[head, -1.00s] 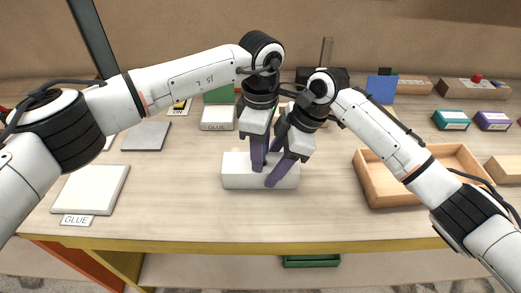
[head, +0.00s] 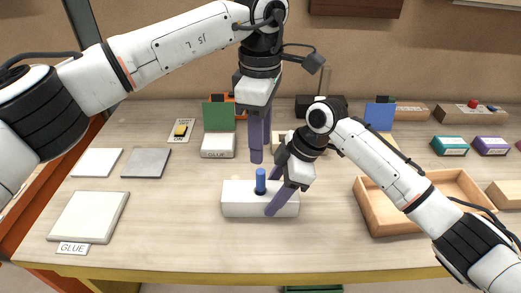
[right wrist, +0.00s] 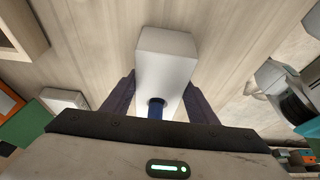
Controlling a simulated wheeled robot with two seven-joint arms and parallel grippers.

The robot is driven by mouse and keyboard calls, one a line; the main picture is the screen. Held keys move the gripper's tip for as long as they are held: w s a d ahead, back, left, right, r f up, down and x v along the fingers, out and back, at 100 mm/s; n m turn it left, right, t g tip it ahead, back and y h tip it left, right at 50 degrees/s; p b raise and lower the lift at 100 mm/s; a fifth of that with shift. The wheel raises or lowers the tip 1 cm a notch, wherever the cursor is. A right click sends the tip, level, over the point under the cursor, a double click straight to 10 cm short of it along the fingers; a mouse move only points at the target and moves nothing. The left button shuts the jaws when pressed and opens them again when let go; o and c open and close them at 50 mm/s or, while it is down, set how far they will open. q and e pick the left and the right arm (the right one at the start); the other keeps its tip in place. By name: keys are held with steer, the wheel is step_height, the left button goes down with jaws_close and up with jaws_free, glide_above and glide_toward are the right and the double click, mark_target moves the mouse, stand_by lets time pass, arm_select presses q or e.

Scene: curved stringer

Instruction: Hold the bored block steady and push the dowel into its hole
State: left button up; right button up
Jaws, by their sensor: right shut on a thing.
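The white bored block (head: 236,205) lies on the workbench in the middle of the head view. The blue dowel (head: 260,180) stands upright in its hole, with a good length showing above the top face. The right wrist view also shows the block (right wrist: 165,62) and the dowel (right wrist: 156,110). My right gripper (head: 271,198) is shut on the block, one finger on its near side, the other partly hidden behind it. My left gripper (head: 257,158) points down above the dowel, apart from it. Its fingers are seen nearly edge-on, so their gap is unclear.
An open wooden tray (head: 368,207) stands to the right. A white pad (head: 88,216) with a GLUE label lies at the left, with a grey plate (head: 146,163) behind it. Small boxes stand along the back. The bench in front of the block is clear.

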steer(key=o, duration=1.6)
steer(key=shift+v, duration=2.5)
steer(key=v, duration=1.2)
steer(key=shift+d, duration=0.1)
steer(key=shift+f, duration=0.1)
